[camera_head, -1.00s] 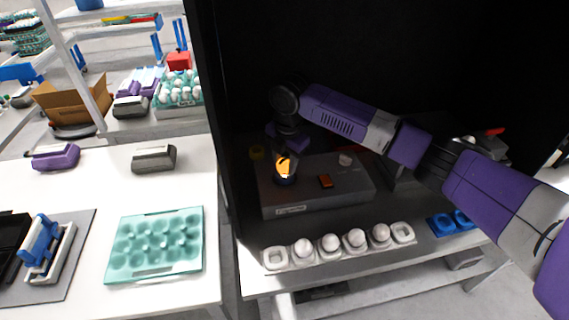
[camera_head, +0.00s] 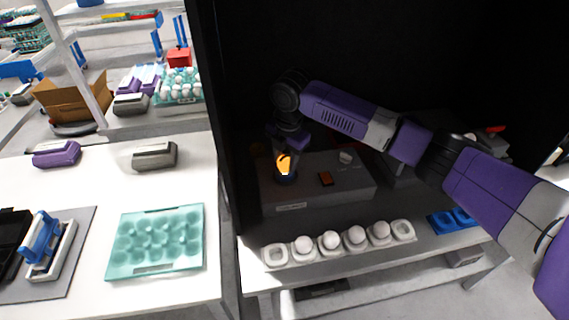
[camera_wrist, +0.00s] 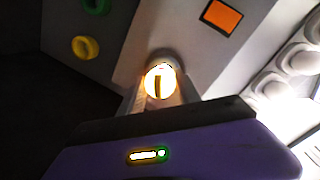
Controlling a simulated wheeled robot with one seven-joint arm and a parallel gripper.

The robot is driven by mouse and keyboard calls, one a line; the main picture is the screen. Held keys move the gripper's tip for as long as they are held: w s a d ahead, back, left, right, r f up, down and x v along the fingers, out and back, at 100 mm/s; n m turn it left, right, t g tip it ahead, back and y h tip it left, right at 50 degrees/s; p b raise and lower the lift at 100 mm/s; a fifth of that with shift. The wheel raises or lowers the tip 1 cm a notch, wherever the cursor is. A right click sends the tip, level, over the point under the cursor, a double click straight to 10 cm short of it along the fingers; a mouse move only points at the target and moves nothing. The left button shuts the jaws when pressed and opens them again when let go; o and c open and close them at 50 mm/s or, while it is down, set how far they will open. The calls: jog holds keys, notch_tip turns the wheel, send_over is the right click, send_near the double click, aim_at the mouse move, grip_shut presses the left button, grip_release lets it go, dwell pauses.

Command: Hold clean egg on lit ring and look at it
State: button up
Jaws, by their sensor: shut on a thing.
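The egg (camera_head: 284,162) glows orange on the lit ring at the left end of the grey candling box (camera_head: 340,188). In the wrist view the egg (camera_wrist: 160,82) glows bright yellow-white with a dark vertical band in its middle. My gripper (camera_head: 285,160) reaches down from above with its fingers around the egg. In the wrist view my gripper (camera_wrist: 160,92) is shut on the egg, one finger on each side. The ring itself is mostly hidden under the egg and fingers.
A white rack (camera_head: 276,257) with several white eggs stands in front of the box, with empty end cups. Blue cups (camera_head: 440,222) are to its right. A teal tray (camera_head: 155,270) lies on the left table. Dark booth walls enclose the arm.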

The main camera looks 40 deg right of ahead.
aim_at(286, 157)
dwell(0.4)
jog(key=shift+r+p, duration=2.8)
jog(key=shift+r, duration=0.7)
